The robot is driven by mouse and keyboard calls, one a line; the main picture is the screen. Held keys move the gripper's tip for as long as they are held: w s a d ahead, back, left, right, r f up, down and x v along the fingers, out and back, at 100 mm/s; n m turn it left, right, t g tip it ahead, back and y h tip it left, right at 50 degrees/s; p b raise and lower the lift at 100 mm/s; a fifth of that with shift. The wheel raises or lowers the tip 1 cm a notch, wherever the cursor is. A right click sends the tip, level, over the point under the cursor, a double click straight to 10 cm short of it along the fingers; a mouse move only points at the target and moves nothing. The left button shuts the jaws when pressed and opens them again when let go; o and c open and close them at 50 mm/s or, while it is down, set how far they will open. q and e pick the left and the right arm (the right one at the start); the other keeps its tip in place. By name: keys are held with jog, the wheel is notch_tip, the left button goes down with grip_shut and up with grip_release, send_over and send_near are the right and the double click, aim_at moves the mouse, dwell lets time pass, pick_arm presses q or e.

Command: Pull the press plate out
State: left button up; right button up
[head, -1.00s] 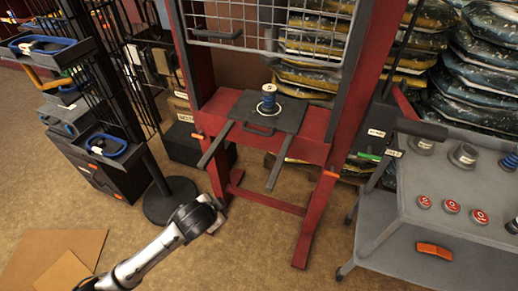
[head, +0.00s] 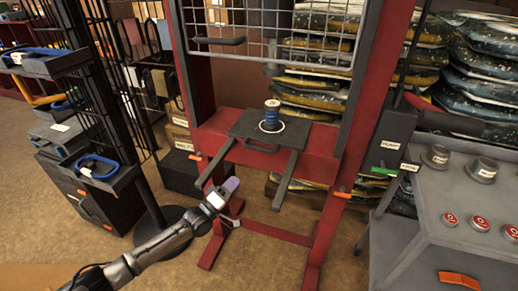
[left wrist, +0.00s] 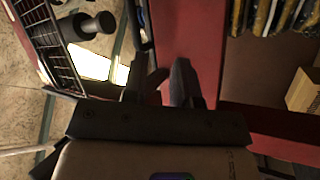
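The press plate (head: 270,128) is a dark flat plate lying on the red press frame (head: 322,139), with two dark rails reaching forward on either side of it. A loop handle shows at its front edge. A blue spool-like part with a pale ring (head: 271,118) stands on the plate. My left gripper (head: 234,203) is below and in front of the plate, near the left rail's end and the press's left leg, apart from the handle. In the left wrist view its two dark fingers (left wrist: 160,78) stand apart with nothing clearly between them. My right gripper is not visible.
A wire guard (head: 270,45) hangs above the plate. A grey cart (head: 455,195) with red buttons stands close on the right. A black rack with blue-handled trays (head: 97,168) stands on the left. Stacked bags fill the back. Some floor is free in front of the press.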

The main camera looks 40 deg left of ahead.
aim_at(257, 148)
pick_arm(q)
jog(key=shift+w+d+r+n+t+b, duration=0.25)
jog(key=shift+w+r+n+b, duration=0.35)
jog(key=shift+w+r, duration=1.05)
jog(key=shift+w+d+r+n+t+b, duration=0.3)
jog(key=shift+w+r+b, duration=0.4)
jog(key=shift+w+r, duration=0.95)
jog(key=shift+w+d+r+n+t+b, duration=0.2)
jog(key=shift+w+r+n+b, duration=0.45)
jog(key=shift+w+r, duration=1)
jog(key=shift+w+f, duration=0.4)
jog(key=shift+w, duration=0.05)
grip_shut()
